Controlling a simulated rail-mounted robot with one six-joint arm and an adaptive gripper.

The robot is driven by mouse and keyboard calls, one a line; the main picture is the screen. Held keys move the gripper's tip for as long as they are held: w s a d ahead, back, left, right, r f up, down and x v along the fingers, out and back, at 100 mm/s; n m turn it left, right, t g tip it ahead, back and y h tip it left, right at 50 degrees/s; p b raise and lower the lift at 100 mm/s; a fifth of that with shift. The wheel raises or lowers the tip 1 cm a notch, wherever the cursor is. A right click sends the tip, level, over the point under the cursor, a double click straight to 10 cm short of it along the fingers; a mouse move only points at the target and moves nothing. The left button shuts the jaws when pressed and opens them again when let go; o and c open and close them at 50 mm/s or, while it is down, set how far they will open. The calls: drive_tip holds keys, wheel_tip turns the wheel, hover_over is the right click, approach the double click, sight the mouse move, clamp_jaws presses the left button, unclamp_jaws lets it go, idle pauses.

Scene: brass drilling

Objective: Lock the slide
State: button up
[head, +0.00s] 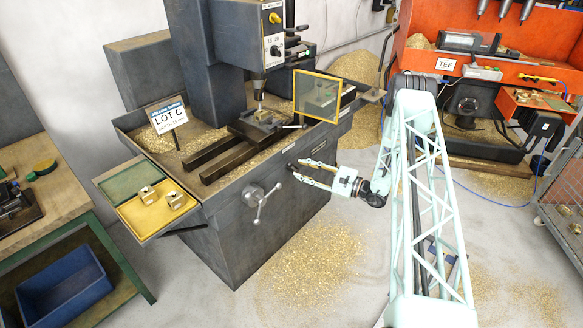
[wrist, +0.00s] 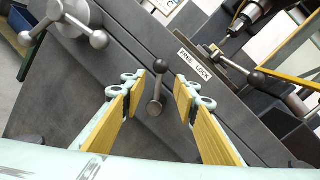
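In the wrist view a short lever (wrist: 157,88) with a dark ball at its top and a round pivot end below stands out from the grey machine side. A white label reading FREE LOCK (wrist: 194,66) is just to its right. The lever lies between the two yellow-padded fingers of my gripper (wrist: 156,88), with a gap on each side. My gripper also shows in the head view (head: 297,168), open, its tips close to the front side of the drilling machine's base (head: 262,222). The lever is too small to make out clearly there.
A three-armed handwheel (head: 261,199) sits left of my gripper. A yellow-framed guard (head: 317,96) and a vise (head: 262,118) on dark rails are above. A yellow tray (head: 155,215) with brass parts hangs at the left. The floor in front is open, with scattered chips.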

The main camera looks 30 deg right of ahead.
sight(291, 166)
drive_tip(key=shift+x, duration=2.75)
drive_tip(key=shift+c, duration=0.9)
clamp_jaws()
